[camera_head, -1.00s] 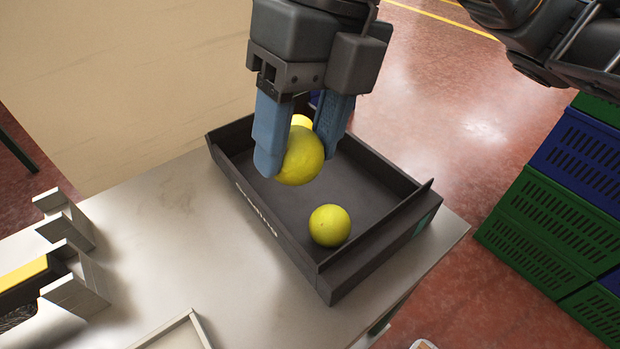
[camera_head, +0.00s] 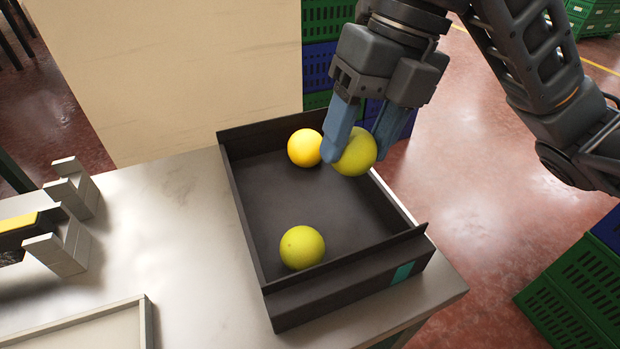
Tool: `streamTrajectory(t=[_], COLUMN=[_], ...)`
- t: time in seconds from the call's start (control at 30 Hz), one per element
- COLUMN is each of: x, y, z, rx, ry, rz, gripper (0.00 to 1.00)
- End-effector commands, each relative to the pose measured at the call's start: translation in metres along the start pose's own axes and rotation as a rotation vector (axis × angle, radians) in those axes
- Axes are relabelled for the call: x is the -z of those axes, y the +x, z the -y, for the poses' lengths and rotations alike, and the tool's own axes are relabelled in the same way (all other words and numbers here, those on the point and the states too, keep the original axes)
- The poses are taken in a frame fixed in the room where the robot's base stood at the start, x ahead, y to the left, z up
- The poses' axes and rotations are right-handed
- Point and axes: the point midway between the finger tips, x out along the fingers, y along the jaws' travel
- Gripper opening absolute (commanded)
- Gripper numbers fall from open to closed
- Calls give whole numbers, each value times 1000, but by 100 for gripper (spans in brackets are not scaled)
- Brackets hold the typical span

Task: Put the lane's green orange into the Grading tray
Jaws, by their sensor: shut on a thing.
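My gripper (camera_head: 362,148) is shut on a yellow-green orange (camera_head: 356,153), held between its two blue fingers. The held orange appears over the far right part of the dark Grading tray (camera_head: 274,306); its exact height above the tray floor is hard to tell. In the tray, a yellow-orange one (camera_head: 305,147) lies near the back wall, just left of the held orange in the picture. Another yellow-green orange (camera_head: 302,247) lies in the tray's near left corner.
The tray stands on a pale table (camera_head: 185,240) near its right edge. Grey blocks (camera_head: 72,190) and a shallow light frame (camera_head: 90,325) are at the left. Green crates (camera_head: 585,290) stand on the red floor at the right. The tray's middle is bare.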

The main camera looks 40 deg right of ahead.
Motion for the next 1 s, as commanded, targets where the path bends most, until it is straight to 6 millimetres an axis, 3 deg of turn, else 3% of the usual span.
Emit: streamTrajectory(t=[0.2,0.37,0.7,1.0], x=[-22,-30,-30,-30], y=[33,44,80,84], z=[-27,-35,-25,-25], rx=[1,0,-1,0], ry=[-1,0,2,0], rz=[-3,-1,-1,1], gripper=[19,19,19,19])
